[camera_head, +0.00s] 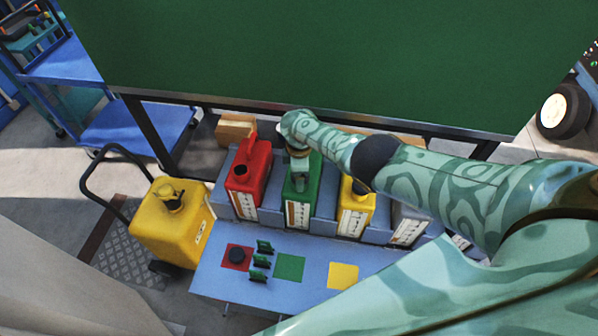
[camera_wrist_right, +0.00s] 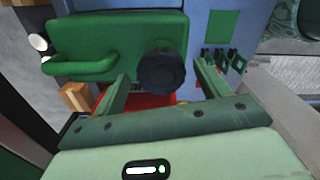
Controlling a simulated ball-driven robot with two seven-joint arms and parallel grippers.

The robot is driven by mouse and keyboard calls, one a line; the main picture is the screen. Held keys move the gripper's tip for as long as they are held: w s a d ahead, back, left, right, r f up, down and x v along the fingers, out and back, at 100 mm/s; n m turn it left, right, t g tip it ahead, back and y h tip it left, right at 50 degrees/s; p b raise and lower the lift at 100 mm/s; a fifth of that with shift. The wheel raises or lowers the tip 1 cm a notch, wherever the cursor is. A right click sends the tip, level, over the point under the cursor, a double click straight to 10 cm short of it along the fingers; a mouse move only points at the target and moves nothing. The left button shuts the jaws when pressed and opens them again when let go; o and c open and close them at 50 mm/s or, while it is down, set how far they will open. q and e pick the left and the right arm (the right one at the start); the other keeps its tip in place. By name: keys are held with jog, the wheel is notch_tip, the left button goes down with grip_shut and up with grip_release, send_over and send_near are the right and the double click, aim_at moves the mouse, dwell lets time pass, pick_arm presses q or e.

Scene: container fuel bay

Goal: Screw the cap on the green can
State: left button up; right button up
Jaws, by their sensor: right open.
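The green can (camera_head: 302,207) stands in the row of cans, with my right gripper (camera_head: 299,184) over its top. In the right wrist view the green can (camera_wrist_right: 120,38) lies ahead, its handle to the left. A black ribbed cap (camera_wrist_right: 163,71) sits at the can's spout. My right gripper (camera_wrist_right: 161,72) is open, with one finger on each side of the cap. Contact between fingers and cap cannot be told. How far the cap is screwed on cannot be told. In the head view my arm hides the cap. My left gripper is not in view.
A red can (camera_head: 249,178) and a yellow can (camera_head: 355,210) stand close on either side. The green square (camera_head: 289,267) and yellow square (camera_head: 343,275) are bare.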

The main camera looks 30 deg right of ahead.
jog(key=n, duration=0.5)
jog(key=shift+f, duration=0.15)
jog(key=n+b, duration=0.1)
jog(key=n, duration=0.3)
jog(key=shift+n, duration=0.4)
jog(key=n+b, duration=0.1)
jog(key=n, duration=0.6)
jog(key=shift+d, duration=0.1)
jog(key=n+b, duration=0.1)
jog(key=n, duration=0.4)
jog(key=shift+f, duration=0.1)
jog(key=n+b, duration=0.1)
jog(key=n, duration=0.3)
jog(key=shift+n, duration=1.2)
jog(key=shift+r, duration=0.2)
jog(key=c, duration=1.2)
jog(key=shift+o, duration=0.2)
jog(key=shift+r+m, duration=0.2)
jog(key=shift+m, duration=0.5)
jog(key=m+p, duration=0.2)
jog(key=m, duration=0.3)
jog(key=shift+r, duration=0.1)
jog(key=m, duration=0.2)
jog(key=shift+m+p, duration=0.3)
jog(key=shift+p, duration=0.1)
jog(key=o, duration=1)
jog(key=shift+f, duration=0.35)
jog(key=shift+r, duration=0.1)
